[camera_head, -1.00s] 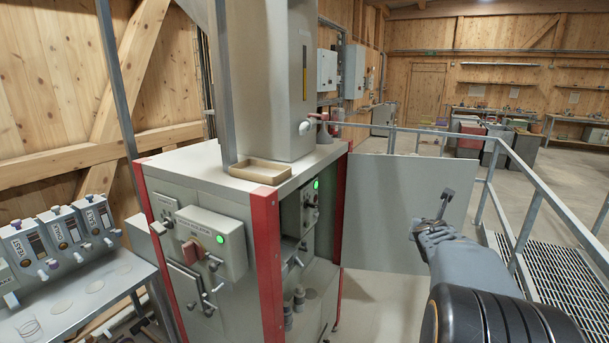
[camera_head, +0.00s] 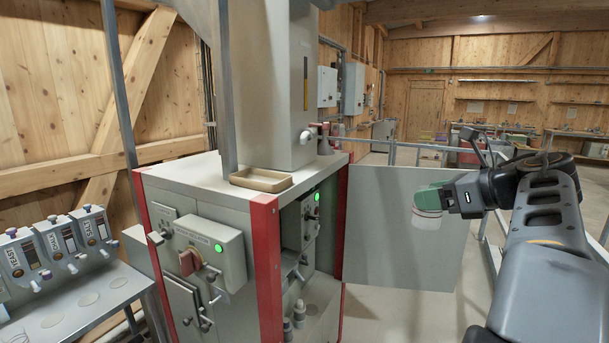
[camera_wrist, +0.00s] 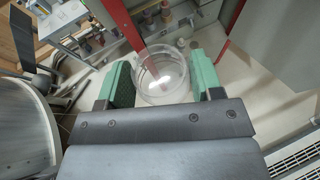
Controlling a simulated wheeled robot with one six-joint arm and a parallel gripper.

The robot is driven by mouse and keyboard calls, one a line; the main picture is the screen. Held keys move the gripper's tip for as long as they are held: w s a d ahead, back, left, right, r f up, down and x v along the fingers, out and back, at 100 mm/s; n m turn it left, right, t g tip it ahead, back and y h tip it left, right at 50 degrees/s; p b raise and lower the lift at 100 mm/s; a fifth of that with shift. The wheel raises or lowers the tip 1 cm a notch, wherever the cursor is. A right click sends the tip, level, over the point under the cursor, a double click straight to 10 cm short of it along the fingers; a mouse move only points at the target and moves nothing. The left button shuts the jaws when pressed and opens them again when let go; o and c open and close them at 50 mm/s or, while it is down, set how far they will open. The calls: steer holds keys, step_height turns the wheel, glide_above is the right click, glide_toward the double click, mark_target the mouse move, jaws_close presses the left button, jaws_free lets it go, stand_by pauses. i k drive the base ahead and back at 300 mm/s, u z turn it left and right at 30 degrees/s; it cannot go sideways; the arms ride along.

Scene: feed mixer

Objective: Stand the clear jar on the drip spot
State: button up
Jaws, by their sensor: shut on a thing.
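My gripper (camera_head: 430,199) is at the right in the head view, its green fingers shut on a clear jar (camera_head: 427,218). The jar hangs in the air in front of a grey panel. In the wrist view the jar (camera_wrist: 160,76) sits between the two green fingers (camera_wrist: 160,80), its round open rim toward the camera, and it looks empty. Round flat marks (camera_head: 90,298) lie on the shelf (camera_head: 118,286) below the dispensers at the left. I cannot tell which place is the drip spot.
The grey mixer cabinet (camera_head: 215,212) with red corner posts stands in the middle. A shallow tan tray (camera_head: 261,181) is on its top. Small bottles (camera_head: 300,312) stand in its lower recess. Labelled dispensers (camera_head: 58,245) are at the left. A grey panel (camera_head: 375,240) and railings stand at the right.

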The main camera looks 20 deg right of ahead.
mark_target(303, 173)
steer(key=u, duration=0.05)
steer(key=i, duration=1)
steer(key=z, duration=0.05)
